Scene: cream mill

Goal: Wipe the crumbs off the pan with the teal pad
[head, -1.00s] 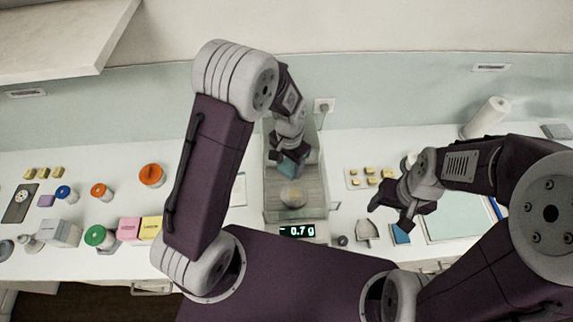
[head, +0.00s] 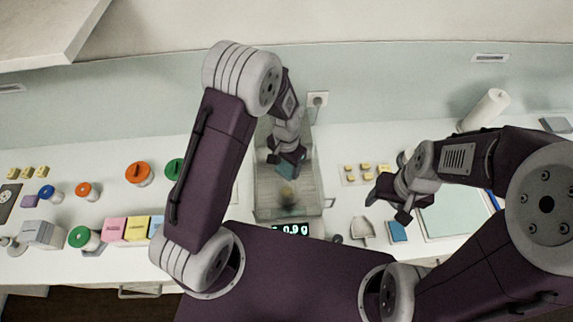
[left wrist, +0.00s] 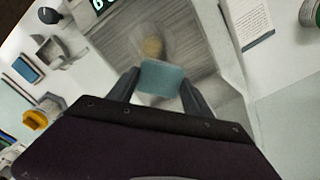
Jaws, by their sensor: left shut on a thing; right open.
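The scale (head: 262,200) stands at the centre of the counter with clear tall walls, and its display (head: 291,229) reads about -0.9 g. My left gripper (head: 289,158) is inside those walls, shut on the teal pad (head: 285,168). The pad also shows between the fingers in the left wrist view (left wrist: 161,78). Just beyond it there is a round, blurred pan (left wrist: 165,32) with a tan patch, seemingly crumbs (left wrist: 152,47). I cannot tell whether the pad touches the pan. My right gripper (head: 387,207) is open and empty above the counter to the right.
A scoop (head: 362,229), a blue pad (head: 397,231) and a pale green mat (head: 450,215) lie to the right. Yellow blocks (head: 366,170) sit behind. Coloured boxes (head: 135,229) and lidded jars (head: 138,175) stand at the left. The scale's walls closely surround my left gripper.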

